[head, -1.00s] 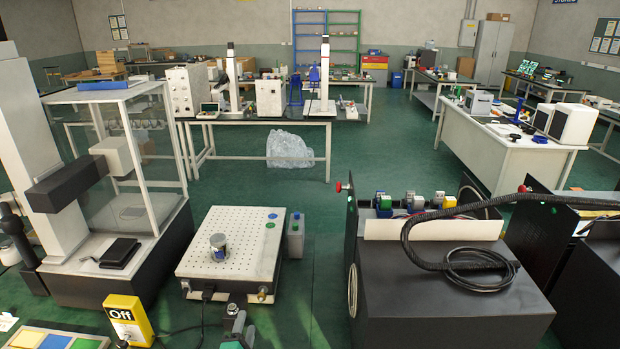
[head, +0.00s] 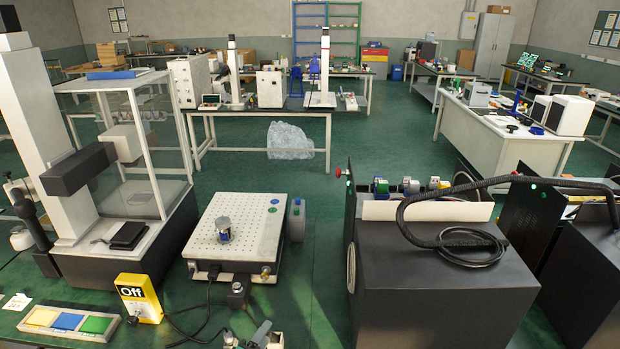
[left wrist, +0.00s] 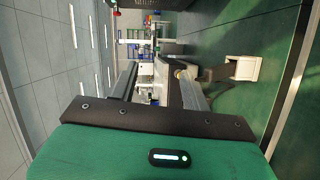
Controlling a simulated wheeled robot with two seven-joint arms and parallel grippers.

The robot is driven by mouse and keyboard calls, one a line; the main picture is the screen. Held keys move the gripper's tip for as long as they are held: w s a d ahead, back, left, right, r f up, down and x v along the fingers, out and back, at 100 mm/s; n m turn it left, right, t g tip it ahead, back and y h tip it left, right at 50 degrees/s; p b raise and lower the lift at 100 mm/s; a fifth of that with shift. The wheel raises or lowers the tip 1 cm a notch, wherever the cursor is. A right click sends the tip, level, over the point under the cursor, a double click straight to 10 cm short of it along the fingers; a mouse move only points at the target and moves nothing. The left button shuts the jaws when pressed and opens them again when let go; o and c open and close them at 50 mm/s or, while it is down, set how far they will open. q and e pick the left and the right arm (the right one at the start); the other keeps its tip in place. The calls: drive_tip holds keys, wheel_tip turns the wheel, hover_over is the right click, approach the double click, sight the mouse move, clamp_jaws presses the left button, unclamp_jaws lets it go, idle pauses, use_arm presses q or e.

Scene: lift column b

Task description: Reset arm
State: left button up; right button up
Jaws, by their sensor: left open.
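My left gripper (head: 252,338) shows only in part at the bottom edge of the head view, below the perforated plate and apart from it. In the left wrist view my left gripper (left wrist: 155,88) has its two fingers apart, with the room visible between them and nothing held. The green wrist casing with a small lit strip fills the bottom of that view. My right gripper is in neither view.
A perforated plate (head: 250,210) carries a small metal cylinder (head: 223,229). A yellow "Off" box (head: 138,297) and a tray of coloured pads (head: 68,322) lie at front left. A glass-sided machine (head: 110,190) stands left, a black cabinet (head: 430,290) right. Green floor (head: 320,220) is open behind.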

use_arm(q)
drive_tip(key=s+d+m+g+h, duration=0.1)
drive_tip(key=s+m+g, duration=0.3)
drive_tip(key=s+m, duration=0.4)
drive_tip(key=s+a+r+m+g+y, duration=0.1)
drive_tip(key=s+a+m+g+y, duration=0.4)
drive_tip(key=s, duration=0.6)
drive_tip(key=s+a+m+g+y, duration=0.1)
drive_tip(key=s+a+g+y, duration=0.15)
drive_tip(key=s+a, duration=0.65)
drive_tip(key=s+d+f+g+b, duration=0.1)
drive_tip(key=s+f+b, duration=0.15)
drive_tip(key=f, duration=1.65)
drive_tip(key=s+d+f+g+b, duration=0.1)
drive_tip(key=f+b, duration=0.2)
drive_tip(key=f, duration=1.6)
drive_tip(key=s+a+f+b, duration=0.2)
drive_tip(key=s+f, duration=0.7)
drive_tip(key=f, duration=0.2)
drive_tip(key=s+a+f+g+b, duration=0.1)
drive_tip(key=s+f+b, duration=0.1)
drive_tip(key=s+f, duration=0.7)
wheel_tip(320, 180, down, 2)
drive_tip(key=shift+s+a+f+m, duration=0.25)
drive_tip(key=shift+a+m, duration=0.05)
drive_tip(key=shift+a, duration=0.05)
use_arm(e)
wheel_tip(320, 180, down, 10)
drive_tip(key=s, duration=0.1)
